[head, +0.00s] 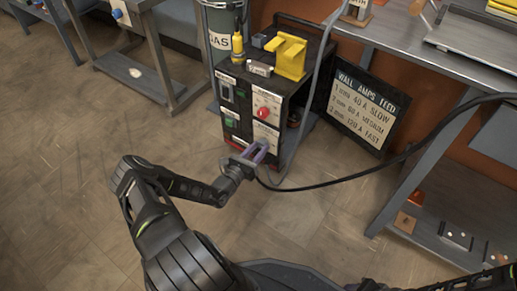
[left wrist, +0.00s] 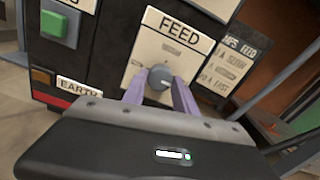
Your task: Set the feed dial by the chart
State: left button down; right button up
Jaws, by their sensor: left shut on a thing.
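The feed dial (left wrist: 160,75) is a round grey knob on a white plate marked FEED (left wrist: 172,42), low on the front of the black welder (head: 240,90). My left gripper (head: 260,151) reaches the welder's front, its two purple fingers shut on the dial, one on each side. In the head view the gripper hides most of the dial. Its pointer setting is too small to tell. The chart (head: 362,112) stands right of the welder, headed WALL AMPS FEED, with rows pairing 1 mm with SLOW, 2 mm with MEDIUM and 3 mm with FAST. My right gripper is out of view.
A red knob (head: 263,112) sits above the feed dial, and a green button (left wrist: 54,24) is to its left. A grey bench (head: 440,60) stands at right.

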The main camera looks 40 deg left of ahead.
pick_arm(q)
jog(key=shift+n, duration=0.3)
jog(key=n+p, duration=0.1)
jog(key=n, duration=0.6)
jog(key=shift+n, duration=0.3)
jog(key=n, duration=0.9)
jog(key=shift+n, duration=0.3)
jog(key=c, duration=1)
grip_release()
jog(key=shift+r, duration=0.1)
jog(key=shift+o, duration=0.2)
